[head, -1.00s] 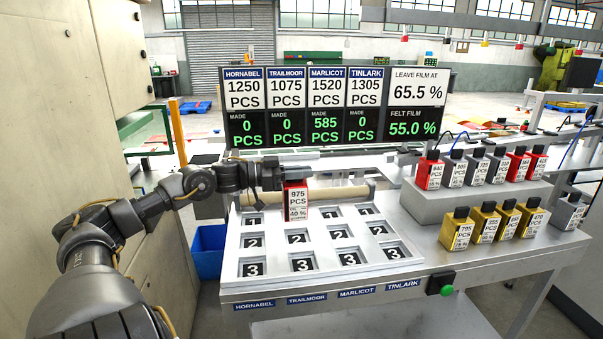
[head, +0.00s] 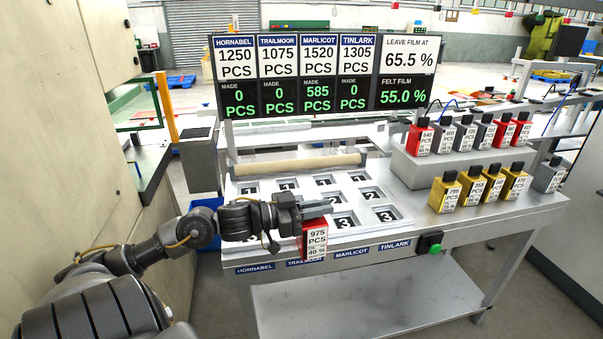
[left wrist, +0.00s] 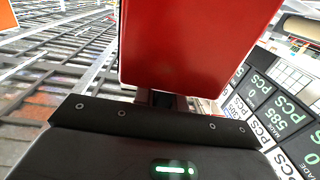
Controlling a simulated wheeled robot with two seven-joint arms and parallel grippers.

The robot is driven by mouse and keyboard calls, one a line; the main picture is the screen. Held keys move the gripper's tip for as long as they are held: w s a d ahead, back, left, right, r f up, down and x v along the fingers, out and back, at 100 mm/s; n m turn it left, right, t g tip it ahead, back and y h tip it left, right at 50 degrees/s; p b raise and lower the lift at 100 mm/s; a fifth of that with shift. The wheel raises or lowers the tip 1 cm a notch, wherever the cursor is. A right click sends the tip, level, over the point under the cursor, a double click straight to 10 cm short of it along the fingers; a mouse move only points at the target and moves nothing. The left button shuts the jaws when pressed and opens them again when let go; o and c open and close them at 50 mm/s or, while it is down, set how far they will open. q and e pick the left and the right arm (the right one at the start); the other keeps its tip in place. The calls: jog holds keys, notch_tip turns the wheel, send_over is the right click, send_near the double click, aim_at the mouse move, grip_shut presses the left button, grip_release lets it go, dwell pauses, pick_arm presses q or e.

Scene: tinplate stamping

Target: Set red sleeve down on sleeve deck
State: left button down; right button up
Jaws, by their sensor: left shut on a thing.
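My left gripper (head: 308,212) is shut on a red sleeve (head: 314,240) with a white label reading 975 PCS and 40 %. It holds the sleeve upright at the front edge of a white board (head: 236,229) with numbered square pockets, near the TRAILMOOR label. I cannot tell whether the sleeve's base touches anything. In the left wrist view the red sleeve (left wrist: 190,45) fills the upper middle, just beyond the gripper. Other sleeves stand on a raised grey step (head: 405,172) and the bench (head: 500,217) at right; no label names the sleeve deck. My right gripper is not in view.
Several red and grey sleeves stand on the step, and several yellow ones (head: 448,191) in front of it. A pale roller (head: 300,166) lies behind the board. A green button (head: 434,248) is on the bench's front edge. A count display (head: 330,75) stands behind.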

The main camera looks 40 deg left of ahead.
pick_arm(q)
jog(key=s+d+f, duration=0.2)
jog(key=d+f, duration=0.2)
jog(key=d, duration=0.3)
jog(key=s+d+f+y, duration=0.1)
jog(key=s+d+f, duration=0.1)
jog(key=d+f, duration=0.3)
jog(key=d, duration=0.3)
jog(key=shift+s+n+t, duration=0.3)
jog(key=shift+s+n, duration=0.1)
jog(key=shift+f, duration=0.1)
